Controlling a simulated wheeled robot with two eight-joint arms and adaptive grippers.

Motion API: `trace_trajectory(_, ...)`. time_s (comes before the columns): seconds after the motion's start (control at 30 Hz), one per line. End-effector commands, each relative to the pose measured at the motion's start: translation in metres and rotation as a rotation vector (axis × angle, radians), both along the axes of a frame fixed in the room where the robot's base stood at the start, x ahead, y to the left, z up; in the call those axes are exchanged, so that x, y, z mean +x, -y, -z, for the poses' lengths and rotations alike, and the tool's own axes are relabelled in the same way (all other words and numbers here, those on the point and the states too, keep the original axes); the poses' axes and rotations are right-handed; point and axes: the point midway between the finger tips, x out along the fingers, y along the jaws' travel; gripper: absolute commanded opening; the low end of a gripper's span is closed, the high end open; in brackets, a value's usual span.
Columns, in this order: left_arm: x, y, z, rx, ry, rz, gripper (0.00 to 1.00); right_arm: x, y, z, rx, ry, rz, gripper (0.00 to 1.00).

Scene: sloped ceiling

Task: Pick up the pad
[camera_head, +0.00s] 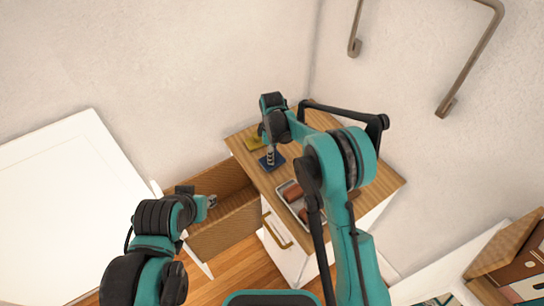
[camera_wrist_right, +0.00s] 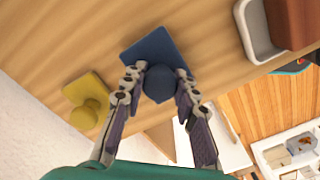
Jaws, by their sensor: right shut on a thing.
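A square dark blue pad (camera_wrist_right: 155,47) with a round knob lies at the left part of the wooden cabinet top. It also shows in the head view (camera_head: 277,163). My right gripper (camera_wrist_right: 160,80) has its two fingers closed on either side of the knob, and the pad appears level with the wood; I cannot tell if it is lifted. A yellow pad (camera_wrist_right: 85,90) with a similar knob lies nearby, also seen in the head view (camera_head: 252,145), partly behind my right gripper (camera_head: 270,150). My left gripper (camera_head: 208,201) hovers near the wooden drawer, its fingers small and unclear.
A pale tray (camera_head: 286,186) with brown items sits on the wooden cabinet top (camera_head: 385,184), beside the blue pad. An open wooden box or drawer (camera_head: 230,215) is left of the cabinet. A white panel (camera_head: 70,210) stands at far left. Walls rise behind.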

Motion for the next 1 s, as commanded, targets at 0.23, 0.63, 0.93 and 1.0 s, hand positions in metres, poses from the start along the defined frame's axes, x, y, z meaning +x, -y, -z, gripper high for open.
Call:
trace_trajectory(0.23,0.000,0.000,-0.022,0.000,0.000,0.000,0.33,-0.010,0.011,-0.042,0.000,0.000,0.002,0.01)
trace_trajectory(0.63,0.000,0.000,-0.048,0.000,0.000,0.000,0.33,-0.067,0.073,-0.091,0.000,0.000,0.002,0.01)
trace_trajectory(0.93,0.000,0.000,-0.052,0.000,0.000,0.000,0.33,-0.079,0.086,-0.100,0.000,0.000,0.000,0.01)
trace_trajectory(1.0,0.000,0.000,-0.052,0.000,0.000,0.000,0.33,-0.079,0.086,-0.100,0.000,0.000,0.000,0.01)
